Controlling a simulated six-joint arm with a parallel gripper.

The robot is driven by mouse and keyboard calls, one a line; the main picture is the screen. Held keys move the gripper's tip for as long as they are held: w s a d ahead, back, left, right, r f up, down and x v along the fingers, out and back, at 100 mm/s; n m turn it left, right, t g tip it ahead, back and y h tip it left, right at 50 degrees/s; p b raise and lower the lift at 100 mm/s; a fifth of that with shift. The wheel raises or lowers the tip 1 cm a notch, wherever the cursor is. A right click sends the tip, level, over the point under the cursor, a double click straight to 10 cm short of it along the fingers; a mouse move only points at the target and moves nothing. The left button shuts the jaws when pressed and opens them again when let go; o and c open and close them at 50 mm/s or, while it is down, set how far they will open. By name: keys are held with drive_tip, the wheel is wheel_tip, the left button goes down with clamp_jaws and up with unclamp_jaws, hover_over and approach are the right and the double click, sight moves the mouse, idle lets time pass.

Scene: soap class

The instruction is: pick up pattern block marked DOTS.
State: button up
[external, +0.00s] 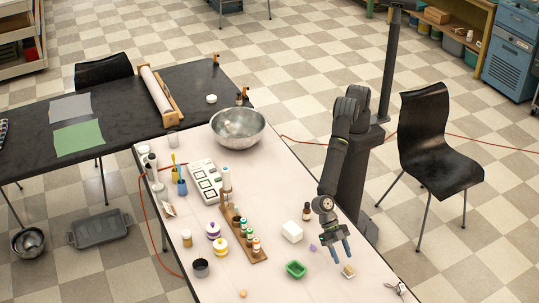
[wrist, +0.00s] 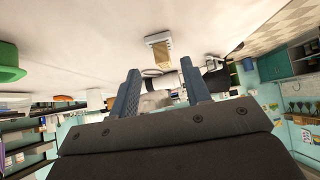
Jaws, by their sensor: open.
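A small tan-and-white block (external: 348,271) lies on the pale table near its right edge. It also shows in the wrist view as a tan block with a white part (wrist: 161,50), beyond the fingertips. No dots can be read on it, so I cannot tell whether it is the DOTS block. My gripper (external: 342,261) points down near this block, its blue fingers apart. In the wrist view my gripper (wrist: 160,70) has nothing held between its fingertips.
A metal object (external: 397,287) lies at the right edge. A bottle rack (external: 240,233) stands farther left.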

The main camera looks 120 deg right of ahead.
sight(349, 271)
drive_tip(key=x, duration=0.4)
drive_tip(key=shift+s+a+f, duration=0.15)
drive_tip(key=shift+a, duration=0.3)
clamp_jaws()
